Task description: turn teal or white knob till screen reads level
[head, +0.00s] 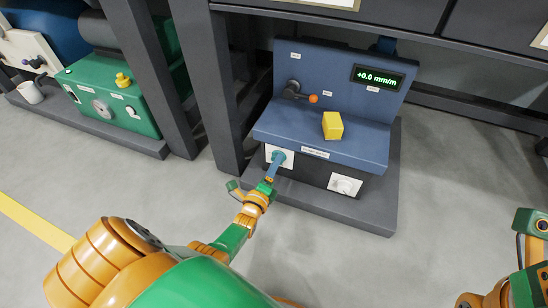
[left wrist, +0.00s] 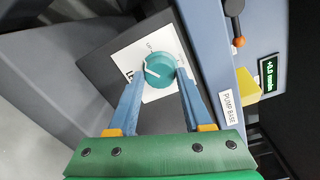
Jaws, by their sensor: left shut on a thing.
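The blue pump base test unit (head: 330,145) stands on a grey plinth. Its screen (head: 377,77) reads +0.0 mm/m in green. The teal knob (head: 279,156) sits on a white plate at the left of the front face. In the left wrist view the teal knob (left wrist: 160,70) has a white pointer line. My left gripper (head: 274,168) is shut on the teal knob, with its blue fingers (left wrist: 158,88) on either side. The white knob (head: 344,185) is at the right of the front face, with nothing on it.
A yellow block (head: 333,125) rests on the unit's ledge, near a lever with an orange ball (head: 313,98). A dark frame post (head: 208,80) stands close at left, and a green machine (head: 112,95) is beyond it. Open floor (head: 430,240) lies to the right.

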